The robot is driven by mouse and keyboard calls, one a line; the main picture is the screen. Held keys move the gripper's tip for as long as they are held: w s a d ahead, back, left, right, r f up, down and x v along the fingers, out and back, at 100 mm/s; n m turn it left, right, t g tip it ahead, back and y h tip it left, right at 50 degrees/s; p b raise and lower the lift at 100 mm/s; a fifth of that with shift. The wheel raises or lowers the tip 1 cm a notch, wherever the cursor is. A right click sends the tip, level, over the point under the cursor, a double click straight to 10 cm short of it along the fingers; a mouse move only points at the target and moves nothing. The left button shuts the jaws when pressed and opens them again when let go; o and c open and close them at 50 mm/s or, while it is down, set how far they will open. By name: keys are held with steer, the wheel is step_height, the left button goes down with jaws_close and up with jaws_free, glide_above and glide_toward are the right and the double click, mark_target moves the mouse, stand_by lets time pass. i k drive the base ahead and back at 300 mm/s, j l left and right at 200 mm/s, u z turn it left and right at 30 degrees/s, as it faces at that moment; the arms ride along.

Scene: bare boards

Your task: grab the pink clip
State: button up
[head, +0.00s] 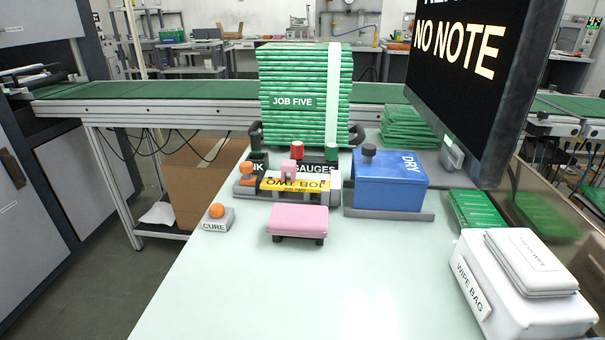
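A small pink clip-like piece (289,169) stands upright at the back edge of the yellow JOB TWO plate (296,184), on the pale bench. In front of that plate is a larger pink block (298,221) with rounded edges and dark feet, lying flat on the bench. Both are pink; the small upright one looks more like a clip, but its exact shape is too small to tell. My gripper is not in the head view.
An orange-topped CURE button (216,215) is left of the pink block. A blue DRY box (388,182) stands right, a green JOB FIVE stack (300,75) behind. A white wipe bag (518,285) and monitor (462,75) are at right. The bench's front middle is clear.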

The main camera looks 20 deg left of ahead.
mark_target(287, 165)
steer(key=k+j, duration=0.1)
steer(key=j, duration=0.35)
steer(key=k+j, duration=0.1)
steer(key=j, duration=0.35)
steer(key=k+j, duration=0.15)
steer(key=j, duration=0.3)
steer(key=k+j, duration=0.1)
steer(key=j, duration=0.35)
steer(key=k+j, duration=0.1)
steer(key=j, duration=0.35)
steer(key=z, duration=0.05)
